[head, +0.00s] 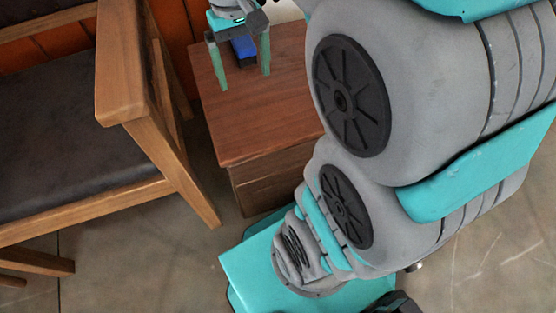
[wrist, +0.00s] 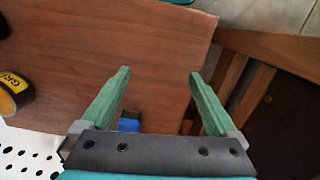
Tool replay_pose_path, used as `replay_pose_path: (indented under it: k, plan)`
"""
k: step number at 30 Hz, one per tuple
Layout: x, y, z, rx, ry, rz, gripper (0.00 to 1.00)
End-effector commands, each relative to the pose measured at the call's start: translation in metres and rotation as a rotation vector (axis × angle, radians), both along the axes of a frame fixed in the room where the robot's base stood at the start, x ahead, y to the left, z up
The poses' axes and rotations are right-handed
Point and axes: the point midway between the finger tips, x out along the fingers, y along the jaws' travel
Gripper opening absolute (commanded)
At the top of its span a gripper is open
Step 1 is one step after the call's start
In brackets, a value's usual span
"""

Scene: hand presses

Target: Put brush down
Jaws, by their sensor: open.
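The brush appears to be the small blue and black object (head: 243,47) on the brown wooden cabinet top (head: 262,112). In the head view it shows between and behind the fingers of my gripper (head: 244,80). In the wrist view only a small blue and black part (wrist: 129,124) shows, beside the left finger and just above the gripper body, which hides the rest. My gripper (wrist: 160,73) is open, its two green fingers wide apart over the wooden top, with nothing between the fingertips. Whether the brush touches a finger I cannot tell.
A wooden chair (head: 122,75) with a dark seat stands left of the cabinet; its frame also shows at the right in the wrist view (wrist: 270,50). A yellow and black object (wrist: 14,92) and a white perforated panel (wrist: 30,150) are at the wrist view's left. The cabinet's front top is clear.

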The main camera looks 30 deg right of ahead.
Motion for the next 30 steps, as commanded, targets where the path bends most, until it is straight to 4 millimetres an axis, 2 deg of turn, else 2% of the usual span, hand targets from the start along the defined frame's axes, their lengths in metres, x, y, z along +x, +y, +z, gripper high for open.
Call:
replay_pose_path:
  k: [1,3,9,12,15,20,30]
  plan:
    - [-0.021,0.005,-0.005,0.001,0.008,0.011,0.95]
    - [-0.046,0.011,-0.015,0.002,0.022,0.024,0.95]
    - [-0.115,0.024,-0.043,0.003,0.045,0.062,0.95]
    - [-0.142,0.028,-0.056,0.002,0.057,0.078,0.95]
    - [-0.16,0.029,-0.066,0.003,0.062,0.089,0.95]
    - [-0.173,0.031,-0.073,0.003,0.067,0.096,0.95]
    - [-0.173,0.031,-0.073,0.003,0.068,0.097,0.95]
